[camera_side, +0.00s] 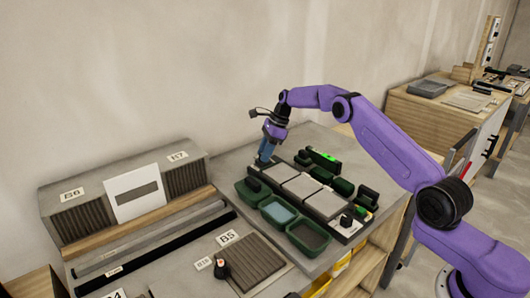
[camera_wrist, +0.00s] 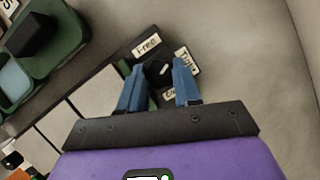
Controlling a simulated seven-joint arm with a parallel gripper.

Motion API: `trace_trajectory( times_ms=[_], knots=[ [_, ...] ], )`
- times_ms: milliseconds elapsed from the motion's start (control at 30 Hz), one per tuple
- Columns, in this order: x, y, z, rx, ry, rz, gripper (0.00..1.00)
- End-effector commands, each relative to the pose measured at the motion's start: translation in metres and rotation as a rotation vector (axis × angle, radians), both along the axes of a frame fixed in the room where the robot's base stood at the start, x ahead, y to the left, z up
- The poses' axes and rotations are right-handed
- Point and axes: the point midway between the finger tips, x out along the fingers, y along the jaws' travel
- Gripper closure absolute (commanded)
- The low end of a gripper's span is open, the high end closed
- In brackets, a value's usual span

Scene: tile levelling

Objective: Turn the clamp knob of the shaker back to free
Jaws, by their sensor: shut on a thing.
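The clamp knob (camera_wrist: 157,70) is a dark round knob with a pale mark, at the end of the shaker (camera_wrist: 107,90). A "Free" label (camera_wrist: 147,45) sits beyond it; two more pale labels beside it are partly covered by my fingers. My gripper (camera_wrist: 157,66) has its blue fingers on either side of the knob and is shut on it. Which label the mark points at I cannot tell surely. In the side view my gripper (camera_side: 265,154) is down at the far left end of the shaker (camera_side: 348,233), and hides the knob.
Three green trays (camera_side: 308,233) stand along the shaker's near side; one also shows in the wrist view (camera_wrist: 70,30). Green-and-black blocks (camera_side: 343,186) line its far side. A ribbed grey box (camera_side: 70,217) stands at the left. Bare table lies behind my gripper.

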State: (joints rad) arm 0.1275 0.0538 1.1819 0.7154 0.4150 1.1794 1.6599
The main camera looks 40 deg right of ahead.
Motion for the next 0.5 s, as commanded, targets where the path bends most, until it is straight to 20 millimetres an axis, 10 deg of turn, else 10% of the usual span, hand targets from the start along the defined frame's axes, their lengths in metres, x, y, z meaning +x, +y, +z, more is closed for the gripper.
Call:
trace_trajectory(
  times_ms=[500],
  knots=[
    [0.0006,-0.0011,0.0001,-0.002,0.001,0.142,0.98]
  ],
)
